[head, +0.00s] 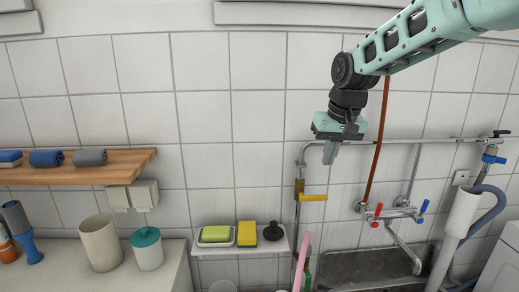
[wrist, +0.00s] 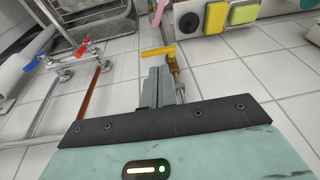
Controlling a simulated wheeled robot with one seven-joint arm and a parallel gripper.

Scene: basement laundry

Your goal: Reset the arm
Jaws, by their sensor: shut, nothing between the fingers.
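My gripper (head: 331,153) hangs from the teal arm at the upper right of the head view, pointing down. It is in front of the tiled wall, above the yellow-handled valve. Its fingers are shut together and hold nothing. In the wrist view the closed fingers (wrist: 157,88) point toward the yellow valve handle (wrist: 158,51), which shows beyond their tips. I cannot tell the exact gap between them.
A wall shelf (head: 240,248) holds a soap dish (head: 216,243), a yellow sponge (head: 247,234) and a black stopper (head: 273,231). A sink (head: 375,268) with a tap (head: 402,240) lies right. A wooden shelf (head: 80,172) and a counter with containers stand left.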

